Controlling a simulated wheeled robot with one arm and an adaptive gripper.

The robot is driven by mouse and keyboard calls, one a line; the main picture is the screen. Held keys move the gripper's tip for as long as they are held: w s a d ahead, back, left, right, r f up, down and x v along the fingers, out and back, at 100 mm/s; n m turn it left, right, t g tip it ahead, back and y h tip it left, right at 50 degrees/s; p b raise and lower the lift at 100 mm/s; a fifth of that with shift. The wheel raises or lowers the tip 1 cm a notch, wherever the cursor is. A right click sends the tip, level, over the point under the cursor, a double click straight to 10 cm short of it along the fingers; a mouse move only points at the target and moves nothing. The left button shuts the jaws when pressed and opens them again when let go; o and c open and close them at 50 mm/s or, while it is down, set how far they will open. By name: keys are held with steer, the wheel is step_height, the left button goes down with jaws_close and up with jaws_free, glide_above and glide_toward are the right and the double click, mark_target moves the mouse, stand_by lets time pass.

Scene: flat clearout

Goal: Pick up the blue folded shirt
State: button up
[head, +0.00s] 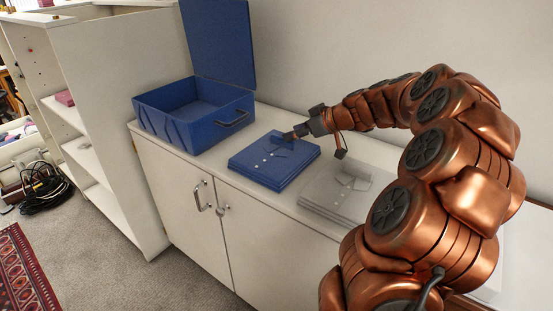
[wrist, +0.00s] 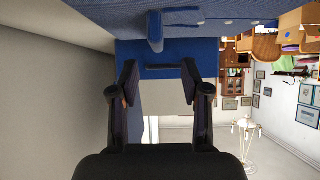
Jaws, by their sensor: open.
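The blue folded shirt (head: 268,165) lies flat on the white cabinet top in the head view, its buttons and collar facing up. In the wrist view, which looks upside down, the shirt (wrist: 225,14) fills the top edge. My gripper (head: 291,136) is over the shirt's back right part, near its collar. In the wrist view my gripper (wrist: 159,72) has its two fingers spread with nothing between them. I cannot tell whether the fingertips touch the cloth.
An open blue case (head: 180,128) with its lid raised stands left of the shirt. A white folded shirt (head: 340,197) lies to the right, under my arm. The wall (head: 320,50) is close behind. White shelving (head: 110,90) stands at the left.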

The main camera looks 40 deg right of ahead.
mark_target(276, 152)
steer(key=shift+d+f+x, duration=0.1)
steer(key=shift+f+x, duration=0.05)
steer(key=shift+x, duration=1.4)
steer(key=shift+d+f+x, duration=0.1)
steer(key=shift+d+x, duration=0.05)
steer(key=shift+x, duration=1.4)
steer(key=shift+s, duration=0.1)
jaws_close()
